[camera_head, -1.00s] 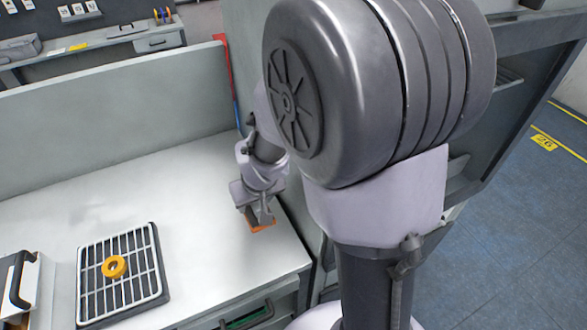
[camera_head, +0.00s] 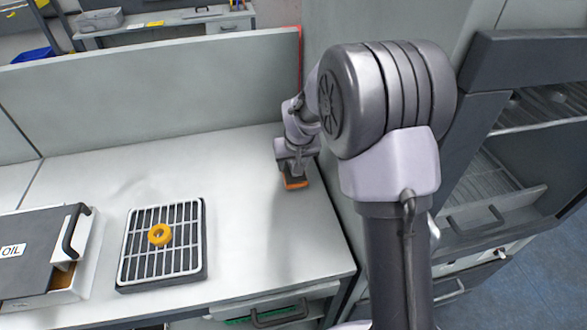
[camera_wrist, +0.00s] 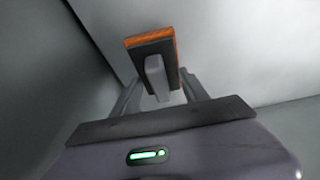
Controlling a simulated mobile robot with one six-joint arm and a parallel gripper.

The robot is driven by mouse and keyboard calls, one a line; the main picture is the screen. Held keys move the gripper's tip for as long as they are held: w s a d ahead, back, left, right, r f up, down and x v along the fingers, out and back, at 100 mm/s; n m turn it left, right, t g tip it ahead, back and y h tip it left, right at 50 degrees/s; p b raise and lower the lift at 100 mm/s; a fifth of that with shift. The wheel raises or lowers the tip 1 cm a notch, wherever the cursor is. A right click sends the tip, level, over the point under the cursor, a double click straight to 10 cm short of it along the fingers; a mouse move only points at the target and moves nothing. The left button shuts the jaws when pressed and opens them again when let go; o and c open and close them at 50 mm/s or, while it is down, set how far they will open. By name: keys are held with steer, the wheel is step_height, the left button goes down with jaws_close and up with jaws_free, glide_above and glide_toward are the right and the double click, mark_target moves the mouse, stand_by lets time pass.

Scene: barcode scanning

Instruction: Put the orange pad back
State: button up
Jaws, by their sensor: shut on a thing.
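The orange pad (camera_head: 296,183) is at the right end of the white worktop (camera_head: 245,200), close to the cabinet side. It shows as an orange-edged dark block in the wrist view (camera_wrist: 151,43). My gripper (camera_head: 294,172) is just above the pad, and its fingers (camera_wrist: 157,88) are shut on a grey grip standing up from the pad. I cannot tell whether the pad touches the worktop. Its underside is hidden.
A grey tray with a white grid (camera_head: 195,266) lies on the worktop, with a yellow ring (camera_head: 159,234) on it. A box marked OIL (camera_head: 30,250) stands at the left. A low partition (camera_head: 150,95) runs behind. The worktop between tray and gripper is clear.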

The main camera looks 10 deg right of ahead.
steer(key=shift+f, duration=0.75)
steer(key=shift+r, duration=0.2)
steer(key=shift+f, duration=0.15)
steer(key=o, duration=1.3)
steer(key=s+r+m+p, duration=0.1)
steer(key=s+r+p, duration=0.1)
steer(key=s+r, duration=0.55)
steer(key=s+r+p, duration=0.2)
steer(key=s+r, duration=0.2)
steer(key=r, duration=0.7)
steer(key=s+a+r+m, duration=0.1)
steer(key=s, duration=0.6)
steer(key=s+a+r+m+y, duration=0.1)
steer(key=s+r, duration=0.1)
steer(key=s, duration=0.5)
steer(key=s+a+r+m+t+y, duration=0.1)
steer(key=s+a, duration=0.1)
steer(key=s, duration=0.6)
steer(key=shift+r, duration=0.15)
